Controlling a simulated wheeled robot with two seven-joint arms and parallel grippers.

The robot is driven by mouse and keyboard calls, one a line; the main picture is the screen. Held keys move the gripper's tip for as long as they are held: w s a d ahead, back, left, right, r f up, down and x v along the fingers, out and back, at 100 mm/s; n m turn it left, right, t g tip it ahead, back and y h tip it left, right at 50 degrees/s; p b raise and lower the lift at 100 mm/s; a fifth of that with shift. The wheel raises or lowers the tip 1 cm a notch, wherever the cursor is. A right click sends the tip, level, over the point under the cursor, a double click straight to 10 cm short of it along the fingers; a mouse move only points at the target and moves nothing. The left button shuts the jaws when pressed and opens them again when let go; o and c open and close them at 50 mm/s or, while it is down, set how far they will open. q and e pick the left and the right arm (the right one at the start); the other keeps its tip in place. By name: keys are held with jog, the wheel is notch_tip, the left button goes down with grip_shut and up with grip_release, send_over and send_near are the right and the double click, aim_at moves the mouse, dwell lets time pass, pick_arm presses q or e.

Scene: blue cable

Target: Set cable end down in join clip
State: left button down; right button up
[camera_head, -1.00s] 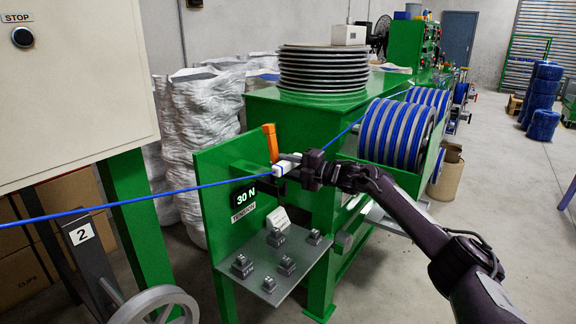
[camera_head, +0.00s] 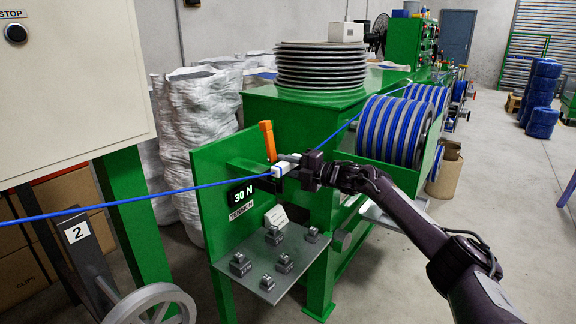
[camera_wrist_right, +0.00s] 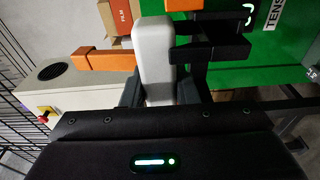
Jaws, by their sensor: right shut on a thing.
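The blue cable (camera_head: 150,194) runs taut from the left edge to a small white block (camera_head: 278,171) on the green stand, and blue cable continues beyond it up to the spools. An orange lever (camera_head: 268,141) stands upright beside the block; it lies sideways in the right wrist view (camera_wrist_right: 100,60). My right gripper (camera_head: 293,166) is at the block, coming from the right. In the right wrist view its dark fingers (camera_wrist_right: 158,95) are shut on a pale bar (camera_wrist_right: 154,50), by a black bracket (camera_wrist_right: 210,48). I cannot tell whether this bar is the cable end. My left gripper is out of view.
The green stand (camera_head: 210,190) carries a "30 N" tension display (camera_head: 243,195) and a grey shelf (camera_head: 262,277) with several small dark blocks. Blue-and-white spools (camera_head: 395,130) stand behind my right arm. A cream STOP cabinet (camera_head: 70,90) fills the upper left.

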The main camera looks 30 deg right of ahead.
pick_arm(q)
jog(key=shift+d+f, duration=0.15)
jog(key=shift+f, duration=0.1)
pick_arm(e)
jog(key=shift+f, duration=0.3)
